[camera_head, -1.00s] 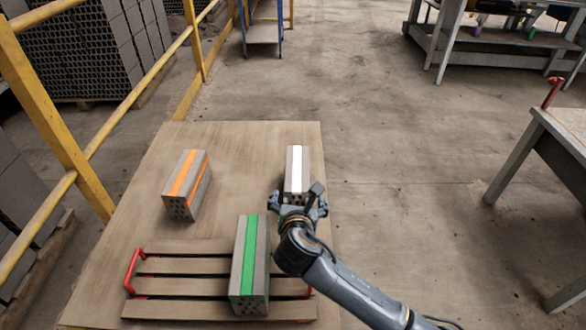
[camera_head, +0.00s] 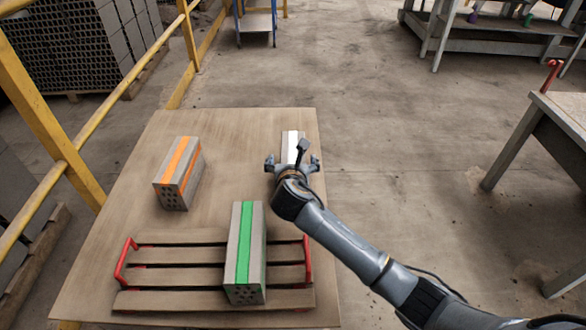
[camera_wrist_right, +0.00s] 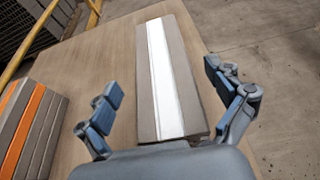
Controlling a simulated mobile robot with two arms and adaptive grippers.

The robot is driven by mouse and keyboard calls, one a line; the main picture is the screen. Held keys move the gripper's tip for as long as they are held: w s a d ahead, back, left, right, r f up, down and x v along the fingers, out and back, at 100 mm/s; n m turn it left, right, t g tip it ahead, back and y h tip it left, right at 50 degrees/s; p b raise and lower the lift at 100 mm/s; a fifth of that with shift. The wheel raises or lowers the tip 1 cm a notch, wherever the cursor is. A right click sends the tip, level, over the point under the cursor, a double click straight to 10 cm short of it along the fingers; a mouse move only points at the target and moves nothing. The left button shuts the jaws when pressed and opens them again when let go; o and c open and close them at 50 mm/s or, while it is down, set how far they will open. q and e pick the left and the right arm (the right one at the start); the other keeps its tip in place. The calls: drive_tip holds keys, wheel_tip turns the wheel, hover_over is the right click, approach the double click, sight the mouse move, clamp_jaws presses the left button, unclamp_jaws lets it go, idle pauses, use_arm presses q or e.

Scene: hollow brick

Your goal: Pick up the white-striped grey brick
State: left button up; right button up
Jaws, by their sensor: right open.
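The white-striped grey brick (camera_head: 291,144) lies on the wooden table (camera_head: 228,126) near its right edge, partly hidden behind my right gripper in the head view. In the right wrist view the brick (camera_wrist_right: 166,78) lies lengthwise ahead, its near end between the spread fingers. My right gripper (camera_head: 292,162) is open, with one finger on each side of the brick and a visible gap to it. Its fingers (camera_wrist_right: 165,98) also show in the right wrist view. My left gripper is not in view.
A green-striped brick (camera_head: 245,250) lies on a slatted pallet with red handles (camera_head: 170,275) at the front. A yellow railing (camera_head: 75,160) runs along the left. Bare table lies between the bricks.

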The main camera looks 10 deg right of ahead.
sight(293, 151)
drive_tip(key=b+x, duration=0.1)
drive_tip(key=x, duration=0.3)
drive_tip(key=shift+w+d+r+b, duration=0.1)
drive_tip(key=shift+w+d+b, duration=0.05)
drive_tip(key=shift+w+b, duration=0.15)
drive_tip(key=shift+s, duration=0.1)
drive_tip(key=c, duration=1.8)
drive_tip(key=shift+r, duration=0.2)
drive_tip(key=shift+c, duration=0.5)
drive_tip(key=shift+r, duration=0.1)
